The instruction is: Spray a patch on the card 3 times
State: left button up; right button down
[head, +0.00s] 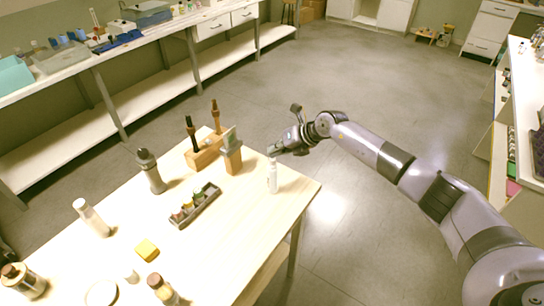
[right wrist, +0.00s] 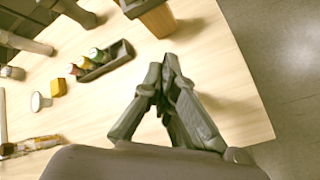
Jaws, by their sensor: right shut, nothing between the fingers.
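My right gripper (head: 277,149) is shut and empty, above the table's right corner. Its closed fingertips also show in the right wrist view (right wrist: 170,66). A slim white bottle (head: 272,178) stands upright just below the fingertips in the head view. I cannot tell whether they touch, and I cannot make it out in the right wrist view. A grey-green flat piece, possibly the card (head: 229,136), stands in a wooden block (head: 233,160) left of the gripper; the block also shows in the wrist view (right wrist: 158,20). No sprayed patch can be made out. My left gripper is out of view.
On the pale table (head: 215,240) stand a dark tray (head: 196,206) of small bottles, a grey bottle (head: 151,171), a white bottle (head: 91,217), a yellow block (head: 147,249) and a wooden rack (head: 204,152).

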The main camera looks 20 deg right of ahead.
notch_tip(320, 180, up, 6)
jog(key=p, duration=0.4)
jog(key=shift+f, duration=0.1)
jog(key=shift+w+f, duration=0.1)
dwell(1.6)
